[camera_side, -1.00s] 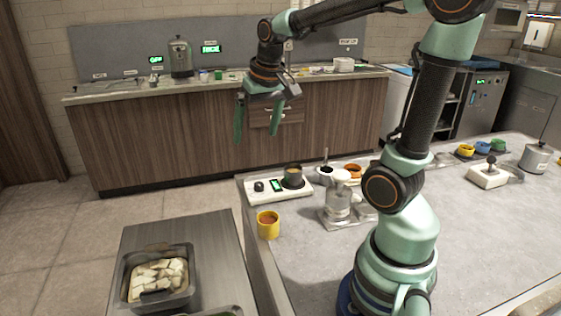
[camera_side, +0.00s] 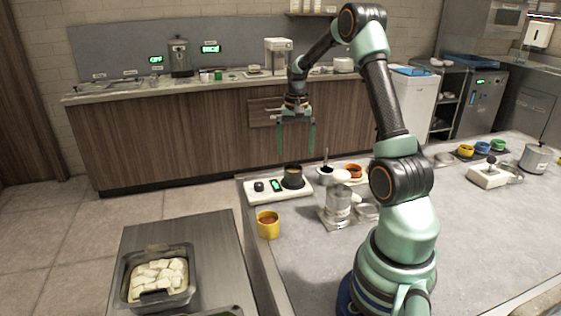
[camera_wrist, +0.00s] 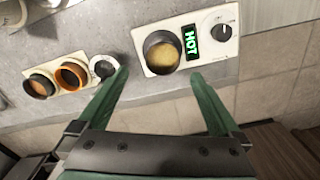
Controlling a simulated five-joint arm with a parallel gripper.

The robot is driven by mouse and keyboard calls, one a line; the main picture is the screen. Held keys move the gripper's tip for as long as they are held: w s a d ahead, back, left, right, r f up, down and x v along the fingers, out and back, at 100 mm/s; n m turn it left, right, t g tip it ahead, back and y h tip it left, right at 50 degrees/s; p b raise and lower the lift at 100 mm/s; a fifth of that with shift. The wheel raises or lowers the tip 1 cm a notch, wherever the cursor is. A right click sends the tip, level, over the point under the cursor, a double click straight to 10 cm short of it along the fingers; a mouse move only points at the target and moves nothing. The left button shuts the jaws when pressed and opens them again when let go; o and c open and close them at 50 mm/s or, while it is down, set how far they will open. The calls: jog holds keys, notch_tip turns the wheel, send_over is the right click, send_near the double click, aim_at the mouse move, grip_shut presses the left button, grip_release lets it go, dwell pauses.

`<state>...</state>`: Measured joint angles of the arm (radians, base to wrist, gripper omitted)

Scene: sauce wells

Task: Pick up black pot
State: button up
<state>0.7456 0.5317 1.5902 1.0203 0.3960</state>
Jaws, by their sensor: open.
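The black pot (camera_side: 292,182) stands upright on a white hot plate (camera_side: 252,195) near the far left end of the grey counter, in the side view. In the wrist view, the pot (camera_wrist: 149,46) holds something yellow-brown, and a green HOT display glows beside it. My gripper (camera_side: 297,147) is open and empty, fingers pointing down, above and apart from the pot. In the wrist view, the pot lies just ahead of the gap between my fingertips (camera_wrist: 160,76).
An orange bowl (camera_side: 353,169) and a small pot with a utensil (camera_side: 324,178) stand right of the hot plate. A yellow cup (camera_side: 268,226) is in front, near the counter edge. A clear jar (camera_side: 337,205) stands nearer my base. A tray of white pieces (camera_side: 190,285) is front left.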

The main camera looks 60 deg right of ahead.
aim_at(293, 168)
jog(key=shift+w+a+f, duration=0.1)
jog(key=shift+f, duration=1.9)
jog(key=shift+w+a+f, duration=0.1)
jog(key=shift+f, duration=1.85)
jog(key=c, duration=1.5)
jog(key=shift+r, duration=0.15)
